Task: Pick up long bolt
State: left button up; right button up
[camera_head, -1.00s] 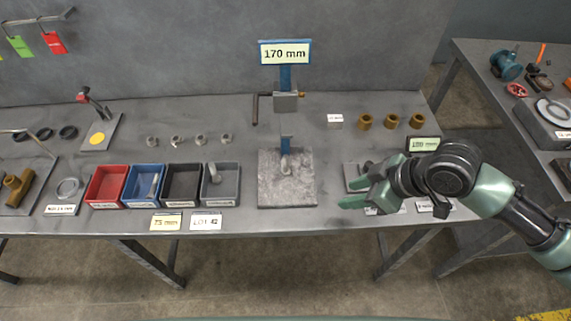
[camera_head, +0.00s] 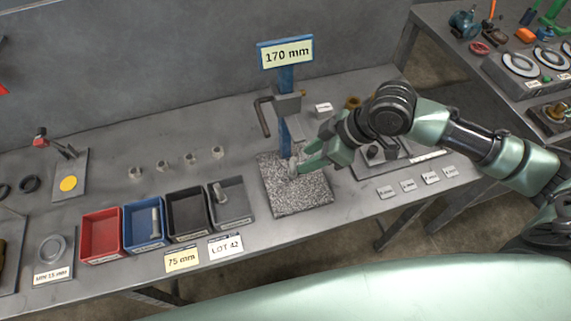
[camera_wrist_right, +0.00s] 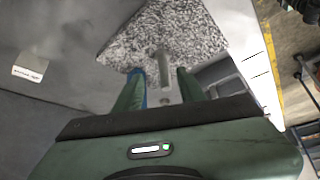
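A grey bolt (camera_head: 293,166) stands on the speckled granite plate (camera_head: 304,200), in front of the blue post of the 170 mm gauge. In the right wrist view the bolt (camera_wrist_right: 164,68) lies between the two green fingers, with a gap visible on each side. My right gripper (camera_head: 304,160) reaches in from the right, open around or just short of the bolt. I cannot tell whether it touches. Other bolts lie in the blue bin (camera_head: 155,222) and the grey bin (camera_head: 219,193). My left gripper is not in view.
The gauge post (camera_head: 284,135) with its side arm and 170 mm sign (camera_head: 286,54) stands close behind the gripper. Red (camera_head: 101,256) and black (camera_head: 187,234) bins are left of the plate. Several nuts sit behind the bins. A block with a dark hole is under my right arm.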

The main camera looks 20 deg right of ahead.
aim_at(296, 174)
jog(key=shift+a+f, duration=0.45)
jog(key=shift+f, duration=0.4)
jog(key=x, duration=0.2)
jog(key=shift+w+a+f+p, duration=0.1)
jog(key=shift+a+f+p, duration=0.15)
jog(key=shift+a+p, duration=0.1)
jog(key=shift+w+a+f, duration=0.15)
jog(key=shift+a+f, duration=0.05)
jog(key=shift+f, duration=0.2)
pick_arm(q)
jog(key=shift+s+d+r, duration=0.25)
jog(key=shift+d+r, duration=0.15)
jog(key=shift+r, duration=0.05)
pick_arm(e)
grip_shut()
